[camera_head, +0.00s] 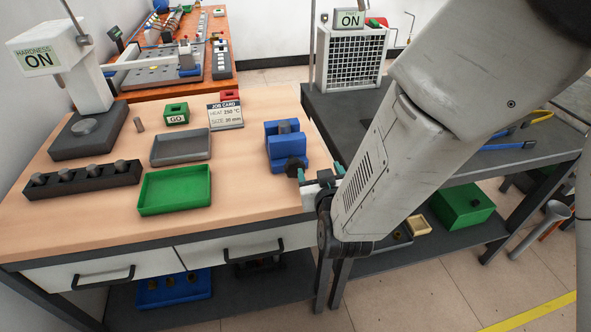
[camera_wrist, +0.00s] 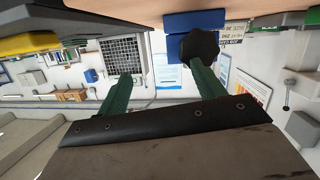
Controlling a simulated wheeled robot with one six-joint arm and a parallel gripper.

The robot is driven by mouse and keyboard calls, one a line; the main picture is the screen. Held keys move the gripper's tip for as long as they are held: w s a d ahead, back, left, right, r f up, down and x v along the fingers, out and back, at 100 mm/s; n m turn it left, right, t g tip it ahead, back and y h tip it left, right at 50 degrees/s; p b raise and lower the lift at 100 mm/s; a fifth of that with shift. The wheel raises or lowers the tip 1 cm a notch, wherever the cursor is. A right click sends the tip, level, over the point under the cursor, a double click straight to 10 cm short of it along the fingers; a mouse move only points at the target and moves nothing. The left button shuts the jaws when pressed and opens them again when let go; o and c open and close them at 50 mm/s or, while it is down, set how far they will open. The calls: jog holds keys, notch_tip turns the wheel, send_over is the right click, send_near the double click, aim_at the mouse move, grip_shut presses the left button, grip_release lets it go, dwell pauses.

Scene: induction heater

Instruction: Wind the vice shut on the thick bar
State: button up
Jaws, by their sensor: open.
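The blue vice (camera_head: 288,155) stands near the right edge of the wooden bench. A short grey piece (camera_head: 284,127) shows between its jaws; whether they touch it I cannot tell. A black knob (camera_head: 294,165) sits on the vice's front. My gripper (camera_head: 319,174) is open and empty just right of the knob, at the bench edge. In the wrist view its two green fingers are apart; the knob (camera_wrist: 199,46) is by the tip of the right finger, not between the fingers. The vice's blue body (camera_wrist: 196,20) shows behind the knob.
A green tray (camera_head: 175,190), a grey tray (camera_head: 181,148) and a dark rack of round pieces (camera_head: 84,180) lie left of the vice. A job card (camera_head: 225,112) stands behind. The hardness tester (camera_head: 75,75) is at the far left. A dark bench (camera_head: 340,108) is at right.

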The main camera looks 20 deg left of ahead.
aim_at(296, 173)
jog(key=s+a+f+n+t+y, duration=0.1)
jog(key=s+a+f+n+t, duration=0.15)
jog(key=s+a, duration=0.2)
jog(key=shift+m, duration=0.35)
jog(key=x, duration=0.7)
jog(key=shift+w+d+f, duration=0.15)
jog(key=shift+w+d, duration=0.05)
jog(key=shift+d, duration=0.05)
jog(key=c, duration=1)
